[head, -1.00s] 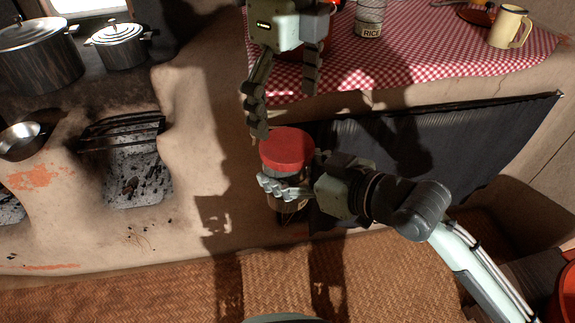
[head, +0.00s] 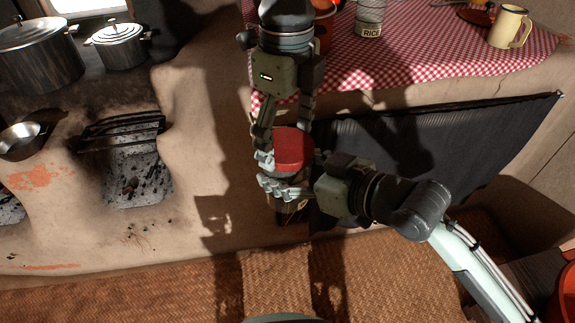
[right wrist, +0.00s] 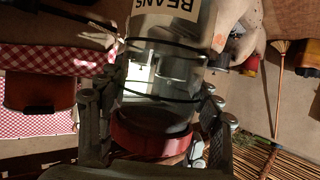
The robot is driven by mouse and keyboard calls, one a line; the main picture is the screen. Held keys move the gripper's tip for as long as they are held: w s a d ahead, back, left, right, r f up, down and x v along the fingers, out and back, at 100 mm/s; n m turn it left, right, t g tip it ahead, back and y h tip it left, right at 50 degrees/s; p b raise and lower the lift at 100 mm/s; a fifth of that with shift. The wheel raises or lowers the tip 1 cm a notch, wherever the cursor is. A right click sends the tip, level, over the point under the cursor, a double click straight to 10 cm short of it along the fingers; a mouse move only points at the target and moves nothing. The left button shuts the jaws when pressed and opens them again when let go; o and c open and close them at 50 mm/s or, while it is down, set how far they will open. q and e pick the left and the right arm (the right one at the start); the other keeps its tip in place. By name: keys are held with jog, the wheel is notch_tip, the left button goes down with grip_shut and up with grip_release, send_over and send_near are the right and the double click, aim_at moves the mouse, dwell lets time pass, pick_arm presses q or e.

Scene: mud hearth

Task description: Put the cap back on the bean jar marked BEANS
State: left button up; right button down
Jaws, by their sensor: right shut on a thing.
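My right gripper (head: 287,187) is shut on the bean jar (head: 290,211) and holds it in front of the hearth wall. The right wrist view shows the clear jar (right wrist: 165,72) between the finger pads, with its BEANS label. The red cap (head: 294,147) is at the jar's mouth, and it also shows in the right wrist view (right wrist: 150,137). I cannot tell if it is fully seated. My left gripper (head: 284,140) points down from above, its fingers apart around the cap. One fingertip is at the cap's left side; the other finger's tip is hidden behind the cap.
A RICE jar (head: 370,17) and a cream mug (head: 510,27) stand on the red checked cloth (head: 420,62). Two lidded pots (head: 118,46) stand on the stove at the left. A dark curtain (head: 460,145) hangs below the cloth. The woven mat in front is clear.

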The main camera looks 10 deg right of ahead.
pick_arm(q)
jog(key=c, duration=0.6)
jog(key=shift+o, duration=0.2)
jog(key=m, duration=1.4)
jog(key=shift+f, duration=0.1)
jog(key=m, duration=2.6)
jog(key=shift+m, duration=0.3)
jog(key=o, duration=1.3)
